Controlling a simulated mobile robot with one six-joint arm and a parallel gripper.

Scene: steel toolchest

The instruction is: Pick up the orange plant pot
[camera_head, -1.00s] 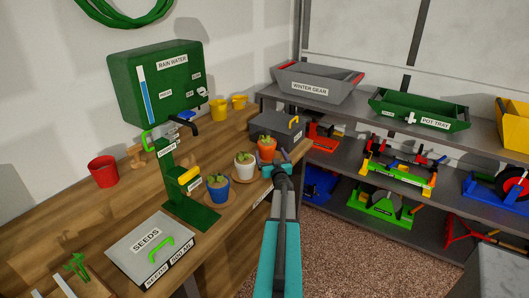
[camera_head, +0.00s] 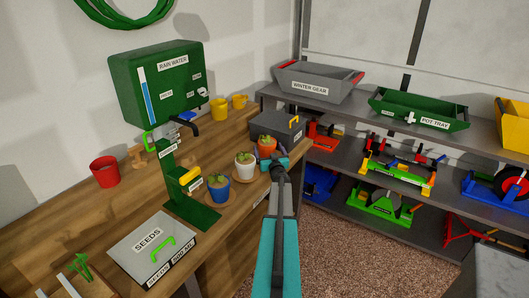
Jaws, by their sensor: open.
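The orange plant pot (camera_head: 265,149) holds a small green plant and stands upright on the wooden bench, near its far right end. My gripper (camera_head: 271,162) is open at the near side of this pot, with its teal jaws low against the pot's lower part. The jaws overlap the pot in the picture. I cannot tell whether they touch it or lie around it. My arm hides part of the bench edge.
A white pot (camera_head: 244,165) stands just left of my gripper, and a blue pot (camera_head: 218,188) further left. A grey box (camera_head: 273,125) with a yellow handle stands close behind the orange pot. The green stand (camera_head: 190,205) and seeds box (camera_head: 150,250) are nearer left.

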